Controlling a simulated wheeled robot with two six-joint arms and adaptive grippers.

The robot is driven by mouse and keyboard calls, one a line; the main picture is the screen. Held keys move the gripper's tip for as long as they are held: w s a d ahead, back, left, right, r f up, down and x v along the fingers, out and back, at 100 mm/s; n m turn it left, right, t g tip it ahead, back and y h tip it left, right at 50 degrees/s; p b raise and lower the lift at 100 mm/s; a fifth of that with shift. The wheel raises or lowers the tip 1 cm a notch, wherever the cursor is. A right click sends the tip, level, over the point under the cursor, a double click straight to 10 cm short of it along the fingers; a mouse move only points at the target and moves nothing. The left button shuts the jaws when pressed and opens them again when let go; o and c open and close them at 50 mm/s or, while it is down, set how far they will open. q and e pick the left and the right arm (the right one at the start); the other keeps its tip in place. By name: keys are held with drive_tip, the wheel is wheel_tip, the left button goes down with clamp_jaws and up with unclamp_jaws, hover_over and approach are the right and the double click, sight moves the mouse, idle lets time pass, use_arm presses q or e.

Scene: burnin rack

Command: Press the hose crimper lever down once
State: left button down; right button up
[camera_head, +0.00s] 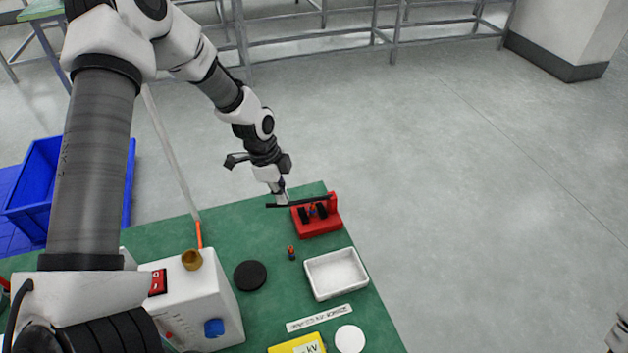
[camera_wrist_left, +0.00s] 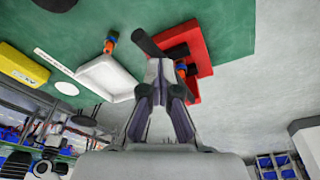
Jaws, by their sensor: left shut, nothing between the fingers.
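The hose crimper (camera_head: 318,226) is a red base at the far right corner of the green table. Its black lever (camera_head: 300,202) lies roughly level across the top, with its free end reaching left. The lever also shows in the left wrist view (camera_wrist_left: 146,42), beside the red base (camera_wrist_left: 205,62). A small orange and blue fitting (camera_head: 312,210) sits in the crimper. My left gripper (camera_head: 282,200) is shut and empty, fingers pointing down at the lever near its free half. Whether the fingertips touch it I cannot tell.
A white tray (camera_head: 338,285), a loose orange fitting (camera_head: 291,253), a black disc (camera_head: 250,275) and a white machine box (camera_head: 215,300) stand on the green table (camera_head: 165,235). A yellow meter (camera_head: 297,345) is at the near edge. Open floor lies beyond the crimper.

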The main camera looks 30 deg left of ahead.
wheel_tip(320, 180, up, 14)
drive_tip(key=p, duration=1.3)
drive_tip(key=shift+p, duration=0.3)
drive_tip(key=shift+s, duration=0.1)
